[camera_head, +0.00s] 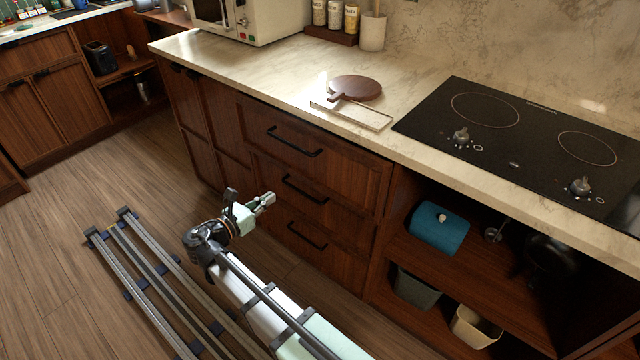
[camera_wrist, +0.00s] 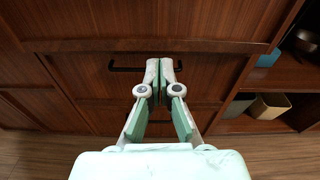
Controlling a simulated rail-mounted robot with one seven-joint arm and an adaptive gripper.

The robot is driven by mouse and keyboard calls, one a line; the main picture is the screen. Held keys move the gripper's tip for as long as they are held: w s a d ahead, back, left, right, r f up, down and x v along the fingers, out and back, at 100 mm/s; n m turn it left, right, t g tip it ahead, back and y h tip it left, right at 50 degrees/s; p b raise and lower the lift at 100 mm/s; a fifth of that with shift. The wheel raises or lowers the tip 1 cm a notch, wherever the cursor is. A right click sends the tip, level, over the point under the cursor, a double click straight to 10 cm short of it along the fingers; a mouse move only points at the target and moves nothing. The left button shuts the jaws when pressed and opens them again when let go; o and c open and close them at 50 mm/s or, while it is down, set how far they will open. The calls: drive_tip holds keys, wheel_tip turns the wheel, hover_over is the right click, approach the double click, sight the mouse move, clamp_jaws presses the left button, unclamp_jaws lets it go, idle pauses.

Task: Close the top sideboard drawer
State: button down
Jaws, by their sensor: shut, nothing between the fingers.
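The top sideboard drawer (camera_head: 330,165) has a dark wood front and a black bar handle (camera_head: 295,143). Its front appears to stand a little proud of the two drawer fronts below. In the wrist view its lower part (camera_wrist: 100,20) crosses the top of the picture. My gripper (camera_head: 268,199) is shut and empty, in front of the drawer stack and lower than the top drawer handle. In the wrist view the closed fingertips (camera_wrist: 165,63) overlap a black handle (camera_wrist: 125,69) below the top drawer front; whether they touch it I cannot tell.
The middle drawer handle (camera_head: 305,190) and bottom drawer handle (camera_head: 307,236) lie below. Right of the drawers is an open shelf (camera_head: 450,270) with a blue box (camera_head: 440,228) and bins. A marble counter (camera_head: 250,75) overhangs above. Floor (camera_head: 110,190) left of my arm is clear beyond the rails.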

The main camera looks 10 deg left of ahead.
wheel_tip(320, 180, up, 2)
drive_tip(key=d, duration=0.1)
drive_tip(key=t, duration=0.1)
approach(310, 163)
drive_tip(key=shift+m+h, duration=0.3)
drive_tip(key=shift+m, duration=0.1)
drive_tip(key=x, duration=0.7)
drive_tip(key=shift+w+a+f, duration=0.15)
drive_tip(key=shift+w+f, duration=0.1)
